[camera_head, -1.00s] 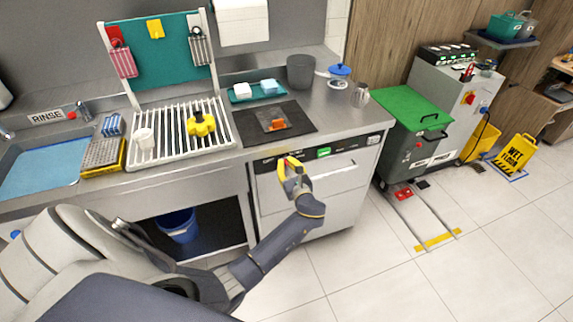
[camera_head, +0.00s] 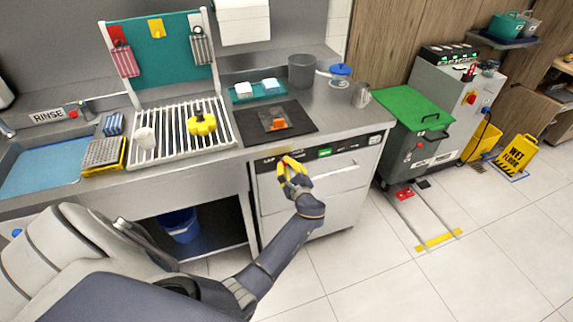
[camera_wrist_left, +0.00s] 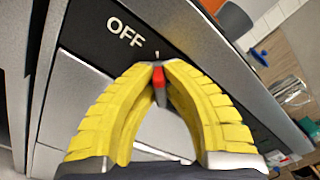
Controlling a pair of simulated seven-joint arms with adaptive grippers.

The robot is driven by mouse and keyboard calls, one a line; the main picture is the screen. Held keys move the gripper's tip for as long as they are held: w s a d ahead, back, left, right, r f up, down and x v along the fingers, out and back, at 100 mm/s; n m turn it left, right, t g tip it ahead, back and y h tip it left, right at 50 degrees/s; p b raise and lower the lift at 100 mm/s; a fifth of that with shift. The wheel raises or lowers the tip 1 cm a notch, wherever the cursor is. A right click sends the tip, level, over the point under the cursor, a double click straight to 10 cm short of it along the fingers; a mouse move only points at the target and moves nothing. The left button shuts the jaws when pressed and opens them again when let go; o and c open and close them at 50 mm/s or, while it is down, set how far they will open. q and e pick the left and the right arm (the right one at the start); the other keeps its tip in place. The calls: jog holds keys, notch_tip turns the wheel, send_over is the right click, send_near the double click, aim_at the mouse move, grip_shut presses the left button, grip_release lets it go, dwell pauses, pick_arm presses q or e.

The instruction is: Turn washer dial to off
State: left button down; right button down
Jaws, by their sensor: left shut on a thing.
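The washer (camera_head: 317,207) is a steel unit under the counter with a black control strip (camera_head: 340,147) along its upper front. My left gripper (camera_head: 289,162) is at the left part of this strip. In the left wrist view its ribbed yellow fingers (camera_wrist_left: 158,68) are shut on the dial (camera_wrist_left: 160,97), a small dark knob with a red end. The fingers hide much of the dial. The red end is just below a white tick on the panel. The white OFF label (camera_wrist_left: 126,33) is to the left of the tick. My right gripper is not in view.
Above the washer, a dark mat (camera_head: 303,120) with an orange item lies on the counter. A drying rack (camera_head: 170,148) is to the left. A green-lidded bin (camera_head: 412,108) stands right of the washer. Open floor lies in front.

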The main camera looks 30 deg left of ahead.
pick_arm(q)
jog(key=shift+r, duration=0.1)
dwell(0.4)
jog(key=c, duration=1.5)
grip_release()
jog(key=v, duration=1.2)
